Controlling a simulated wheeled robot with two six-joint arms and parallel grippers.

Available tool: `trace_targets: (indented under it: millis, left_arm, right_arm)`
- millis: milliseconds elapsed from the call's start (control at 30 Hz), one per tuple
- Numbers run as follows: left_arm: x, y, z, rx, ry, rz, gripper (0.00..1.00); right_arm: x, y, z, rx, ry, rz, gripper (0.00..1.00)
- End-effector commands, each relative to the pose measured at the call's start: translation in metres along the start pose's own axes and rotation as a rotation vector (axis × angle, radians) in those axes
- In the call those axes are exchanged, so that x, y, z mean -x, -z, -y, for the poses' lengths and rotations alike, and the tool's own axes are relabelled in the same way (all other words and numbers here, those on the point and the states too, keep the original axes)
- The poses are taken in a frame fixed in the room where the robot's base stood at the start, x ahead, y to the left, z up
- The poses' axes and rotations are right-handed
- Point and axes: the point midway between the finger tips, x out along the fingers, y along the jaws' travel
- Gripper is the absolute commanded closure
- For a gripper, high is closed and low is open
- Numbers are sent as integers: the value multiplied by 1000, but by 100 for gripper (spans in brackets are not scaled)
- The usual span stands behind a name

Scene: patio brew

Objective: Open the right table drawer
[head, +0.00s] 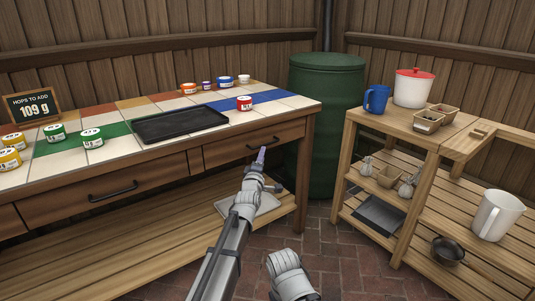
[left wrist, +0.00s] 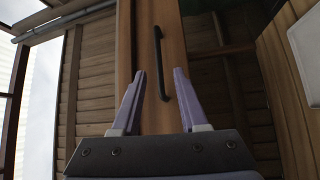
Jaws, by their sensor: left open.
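The table (head: 309,112) has a tiled top and wooden drawers in its front. The right table drawer (head: 222,154) is shut, flush with the table front, and has a dark bar handle (head: 263,144). The left wrist view shows the same handle (left wrist: 161,65) on the drawer front (left wrist: 146,70). My left gripper (head: 261,156) is just below and in front of the handle in the head view. In the left wrist view its two fingers (left wrist: 160,98) are apart, with the handle's near end between and beyond them. Contact is not visible. My right gripper is not visible.
A black tray (head: 180,123) and several labelled tins, one red (head: 244,103), stand on the tabletop. A left drawer (head: 90,197) with its own handle is shut. A green barrel (head: 325,120) and a wooden shelf unit (head: 440,142) stand at right. Brick floor (head: 345,255) is clear.

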Motion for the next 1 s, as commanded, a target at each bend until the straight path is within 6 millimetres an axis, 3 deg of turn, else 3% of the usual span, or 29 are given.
trace_targets:
  millis: [367, 800, 1000]
  left_arm:
    - [-10, 1, -1, 10, -11, -5, 57]
    - [-71, 2, -1, 8, -10, -4, 57]
    - [-80, 2, -1, 8, -10, -4, 57]
  right_arm:
    - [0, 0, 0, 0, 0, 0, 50]
    - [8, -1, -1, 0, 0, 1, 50]
    - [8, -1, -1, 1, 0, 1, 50]
